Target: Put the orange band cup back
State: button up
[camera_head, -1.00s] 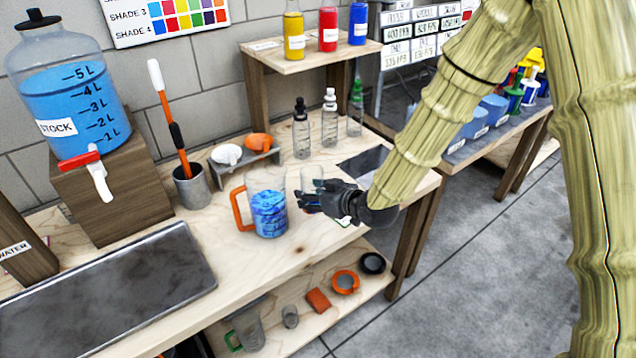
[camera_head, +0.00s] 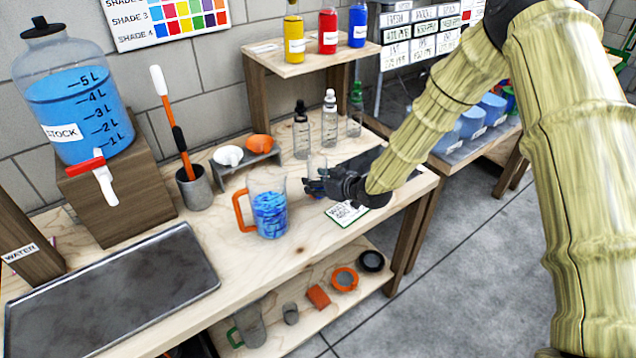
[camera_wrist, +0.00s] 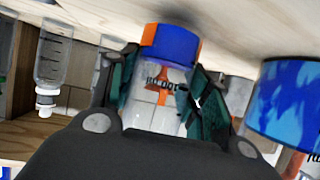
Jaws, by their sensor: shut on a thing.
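My gripper (camera_head: 318,187) is shut on a clear cup (camera_head: 316,163), at the middle right of the bench in the head view. In the wrist view, which is upside down, the cup (camera_wrist: 158,105) sits between the dark fingers (camera_wrist: 160,95). It has printed marks, blue in its base end, and orange at the edges there. The fingers hide much of it, and I cannot tell whether its base touches the bench. A pitcher (camera_head: 268,212) with an orange handle and blue liquid stands left of my gripper; its blue part (camera_wrist: 295,105) shows in the wrist view.
A white card with green edging (camera_head: 346,213) lies just below my gripper. Several dropper bottles (camera_head: 329,125) stand behind. A small rack (camera_head: 245,166) holds white and orange scoops. A dark tray (camera_head: 110,290) lies at left. Bare wood lies before the pitcher.

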jog(key=shift+f, duration=0.55)
jog(key=shift+f, duration=0.15)
jog(key=o, duration=1.2)
jog(key=shift+r, duration=0.2)
jog(key=shift+s+d, duration=0.15)
jog(key=shift+d, duration=0.05)
jog(key=b+v, duration=0.2)
jog(key=v, duration=0.9)
jog(key=shift+s+d+r, duration=0.1)
jog(key=shift+s+r, duration=0.05)
jog(key=shift+s, duration=0.05)
